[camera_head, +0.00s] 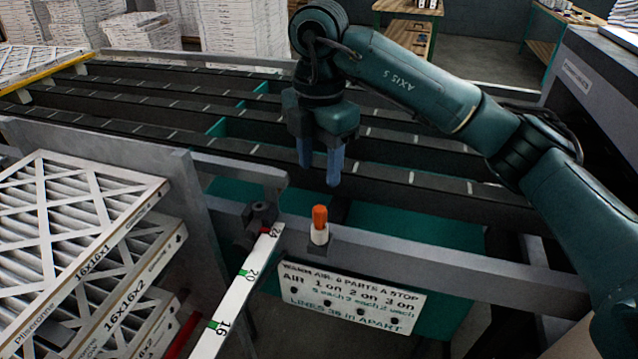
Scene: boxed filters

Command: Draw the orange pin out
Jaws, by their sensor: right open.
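The orange pin (320,216) stands upright on the grey front rail, in front of the conveyor. Its top is orange and its lower part is a white collar (319,235) resting at a small bracket on the rail. My right gripper (320,180) hangs above and a little behind the pin, with its two blue fingers pointing down. The fingers are apart with nothing between them, and they do not touch the pin. My left gripper is not in view.
A white ruler bar (240,290) runs from the rail toward the front left. A printed sign (350,298) hangs below the rail. Boxed filters (75,240) are stacked at the left. Dark conveyor belts (225,120) lie behind the rail.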

